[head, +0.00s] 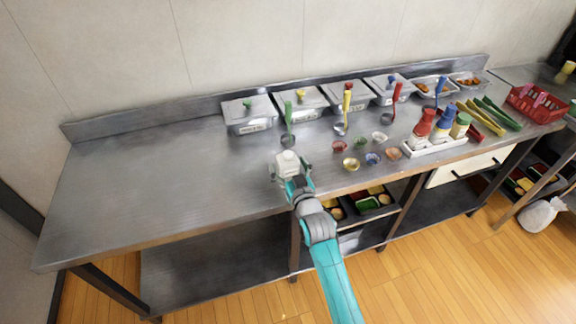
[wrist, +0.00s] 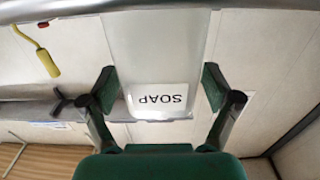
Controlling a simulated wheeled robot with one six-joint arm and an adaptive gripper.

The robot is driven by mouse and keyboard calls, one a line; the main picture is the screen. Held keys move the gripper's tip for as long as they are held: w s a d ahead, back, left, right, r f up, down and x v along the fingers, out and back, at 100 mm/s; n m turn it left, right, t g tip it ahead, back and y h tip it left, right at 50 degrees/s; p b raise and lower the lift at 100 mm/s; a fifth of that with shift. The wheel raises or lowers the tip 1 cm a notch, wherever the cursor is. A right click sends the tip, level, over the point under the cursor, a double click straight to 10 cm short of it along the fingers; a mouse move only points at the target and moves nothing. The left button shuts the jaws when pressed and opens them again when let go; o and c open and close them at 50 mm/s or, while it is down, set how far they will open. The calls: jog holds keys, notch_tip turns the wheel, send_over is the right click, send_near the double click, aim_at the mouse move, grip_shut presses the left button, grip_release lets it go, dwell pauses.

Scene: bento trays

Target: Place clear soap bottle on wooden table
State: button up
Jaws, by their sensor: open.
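The clear soap bottle (head: 287,161) appears whitish in the head view, at the front middle of the grey metal table (head: 150,185). In the wrist view the bottle (wrist: 160,55) is a pale translucent body with a white "SOAP" label that reads upside down. My gripper (head: 293,181) is at the bottle, with its fingers open. In the wrist view one green-padded finger of my gripper (wrist: 160,88) is on each side of the bottle. I cannot tell whether the pads touch it. The bottle's base is partly hidden by the gripper. The tabletop looks metal, not wooden.
Lidded metal containers (head: 249,112) and ladles stand along the back. Small bowls (head: 351,164), a white rack (head: 436,147) of sauce bottles, tongs (head: 481,118) and a red basket (head: 537,104) are to the right. The table's left half is clear.

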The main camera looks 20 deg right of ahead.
jog(key=s, duration=1.1)
jog(key=shift+s, duration=0.4)
jog(key=shift+s+f, duration=0.1)
jog(key=s+f+g, duration=0.1)
jog(key=s+f, duration=0.2)
jog(key=s, duration=0.8)
jog(key=s+f+g, duration=0.1)
jog(key=s+f, duration=0.3)
jog(key=s, duration=0.7)
jog(key=s+r, duration=0.2)
jog(key=s, duration=0.8)
jog(key=s+r+g, duration=0.1)
jog(key=s+r, duration=0.2)
jog(key=s, duration=0.7)
jog(key=shift+s+a+r, duration=0.2)
jog(key=shift+a+r, duration=0.15)
jog(key=shift+a, duration=0.05)
jog(key=shift+s+r, duration=0.2)
jog(key=shift+s, duration=0.05)
jog(key=c, duration=0.5)
